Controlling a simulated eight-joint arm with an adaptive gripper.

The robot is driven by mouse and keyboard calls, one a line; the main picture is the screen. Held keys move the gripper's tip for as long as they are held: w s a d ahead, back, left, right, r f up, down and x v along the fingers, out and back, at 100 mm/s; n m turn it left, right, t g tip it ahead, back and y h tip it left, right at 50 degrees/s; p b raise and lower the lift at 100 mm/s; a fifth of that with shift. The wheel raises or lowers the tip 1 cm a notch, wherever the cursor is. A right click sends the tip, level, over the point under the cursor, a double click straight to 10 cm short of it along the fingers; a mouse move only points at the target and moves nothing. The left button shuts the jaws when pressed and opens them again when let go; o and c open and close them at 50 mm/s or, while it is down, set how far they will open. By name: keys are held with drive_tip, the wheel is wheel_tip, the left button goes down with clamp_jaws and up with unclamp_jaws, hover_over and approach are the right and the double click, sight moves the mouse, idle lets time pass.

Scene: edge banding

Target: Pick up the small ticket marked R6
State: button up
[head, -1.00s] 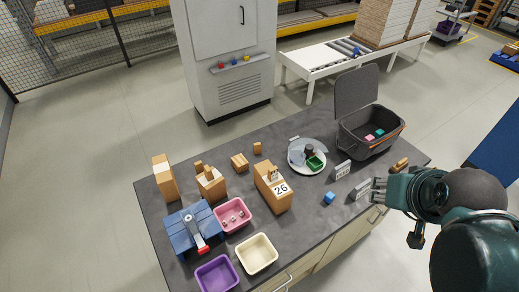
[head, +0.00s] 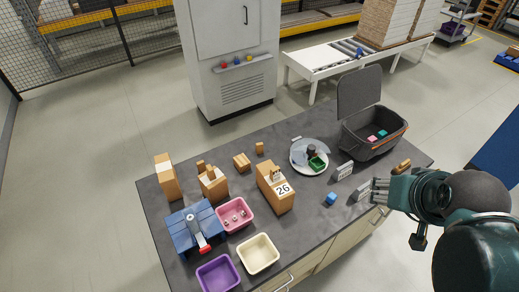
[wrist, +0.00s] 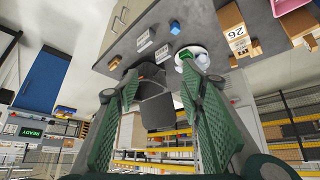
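No ticket readable as R6 shows. Two small white cards with dark print stand on the table: one (head: 345,171) near the round plate, the other (head: 362,190) near the table's front edge, close to my gripper. Their print is too small to read. Both cards also show in the wrist view, one (wrist: 143,39) nearer the front edge and one (wrist: 162,52) by the plate. My gripper (head: 380,190) is at the right front edge of the table. In the wrist view its two green fingers (wrist: 160,75) are spread apart with nothing between them.
A blue cube (head: 330,198) and a wooden piece (head: 402,164) lie near the cards. Behind are the plate (head: 297,165) and open dark bin (head: 352,142). A wooden box marked 26 (head: 283,203), pink tray (head: 245,228), cream tray (head: 274,263) and purple tray (head: 233,284) stand left.

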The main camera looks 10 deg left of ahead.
drive_tip(key=w+a+r+n+g+b, duration=0.15)
drive_tip(key=w+a, duration=0.25)
drive_tip(key=w, duration=0.4)
drive_tip(key=w+a+r+g, duration=0.15)
drive_tip(key=w+a, duration=0.25)
drive_tip(key=w, duration=0.4)
drive_tip(key=n+g+b, duration=0.3)
drive_tip(key=n+g, duration=0.1)
hover_over(259, 144)
drive_tip(key=f, duration=3.3)
drive_tip(key=shift+s+d+f, duration=0.1)
drive_tip(key=shift+d+f, duration=0.1)
drive_tip(key=shift+d, duration=0.05)
drive_tip(key=shift+a+f+n, duration=0.2)
drive_tip(key=shift+f+n, duration=0.05)
drive_tip(key=shift+f, duration=0.05)
